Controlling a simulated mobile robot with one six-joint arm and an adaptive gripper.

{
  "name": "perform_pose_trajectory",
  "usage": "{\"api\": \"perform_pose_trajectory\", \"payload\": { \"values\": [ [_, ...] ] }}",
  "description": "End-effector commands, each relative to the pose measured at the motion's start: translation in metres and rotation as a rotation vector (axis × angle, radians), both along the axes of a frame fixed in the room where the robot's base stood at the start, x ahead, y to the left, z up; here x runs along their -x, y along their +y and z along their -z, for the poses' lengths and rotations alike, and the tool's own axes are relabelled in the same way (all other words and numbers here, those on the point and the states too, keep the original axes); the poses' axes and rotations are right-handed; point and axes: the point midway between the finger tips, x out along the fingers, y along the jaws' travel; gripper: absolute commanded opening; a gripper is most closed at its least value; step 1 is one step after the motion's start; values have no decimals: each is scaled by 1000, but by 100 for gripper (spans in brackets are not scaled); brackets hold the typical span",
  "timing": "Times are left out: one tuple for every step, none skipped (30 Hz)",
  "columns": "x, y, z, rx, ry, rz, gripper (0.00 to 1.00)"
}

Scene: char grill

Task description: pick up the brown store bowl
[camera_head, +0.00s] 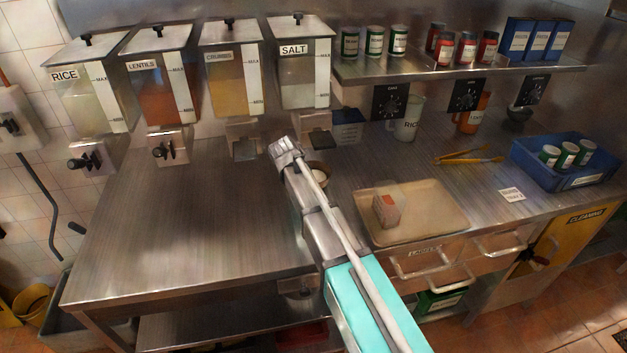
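My arm reaches up from the bottom of the picture over the steel counter. My gripper (286,148) is at its far end, below the salt dispenser. Its fingers are too small and too turned away to tell whether they are open or shut. A small round brownish rim with a pale inside (319,169) shows just right of my arm, partly hidden behind it. It may be the brown store bowl, but I cannot tell for sure. Whether my gripper touches it cannot be seen. A small dark bowl (519,114) stands at the back right, under a dial.
Rice (92,92), lentils (161,80), crumbs (233,75) and salt (304,70) dispensers hang above the counter (190,220), whose left part is clear. A beige tray (440,222) holds a small box. Yellow tongs (470,157) and a blue crate (590,182) of cans lie right.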

Motion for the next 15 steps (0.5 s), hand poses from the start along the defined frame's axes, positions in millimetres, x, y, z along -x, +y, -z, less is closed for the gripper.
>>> {"api": "perform_pose_trajectory", "payload": {
  "values": [
    [0,0,0,0,0,0,46],
    [0,0,0,0,0,0,46],
    [0,0,0,0,0,0,46],
    [0,0,0,0,0,0,46],
    [0,0,0,0,0,0,46],
    [0,0,0,0,0,0,46],
    [0,0,0,0,0,0,46],
    [0,0,0,0,0,0,46],
    [0,0,0,0,0,0,46],
    [0,0,0,0,0,0,41],
    [0,0,0,0,0,0,35],
    [0,0,0,0,0,0,28],
    [0,0,0,0,0,0,22],
    [0,0,0,0,0,0,17],
    [0,0,0,0,0,0,9]
  ]
}}
